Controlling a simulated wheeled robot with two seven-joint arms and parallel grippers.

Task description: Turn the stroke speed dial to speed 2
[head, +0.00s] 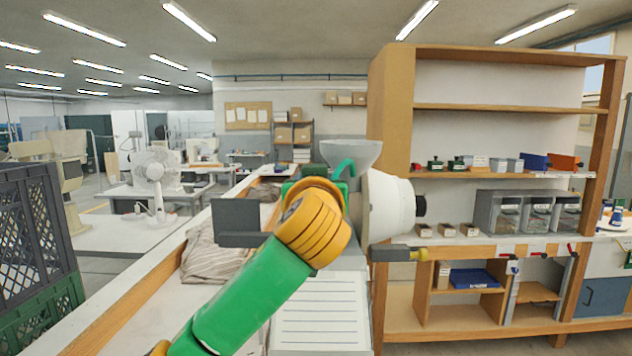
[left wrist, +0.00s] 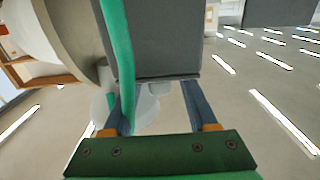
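The eyelet press stands ahead of me, with a white round housing (head: 388,208), a grey hopper (head: 350,152) and a green curved piece (head: 345,167). A black knob (head: 420,205) sticks out on the housing's right side. No speed marks are legible, and I cannot tell whether this knob is the stroke speed dial. My left arm covers much of the press and hides my left gripper in the head view. My right gripper is not in view.
A wooden shelf unit (head: 392,110) with bins and boxes stands close on the right. A dark grey panel (head: 236,220) is left of my arm. Folded cloth (head: 208,258) lies on the bench. Stacked crates (head: 40,230) stand at far left.

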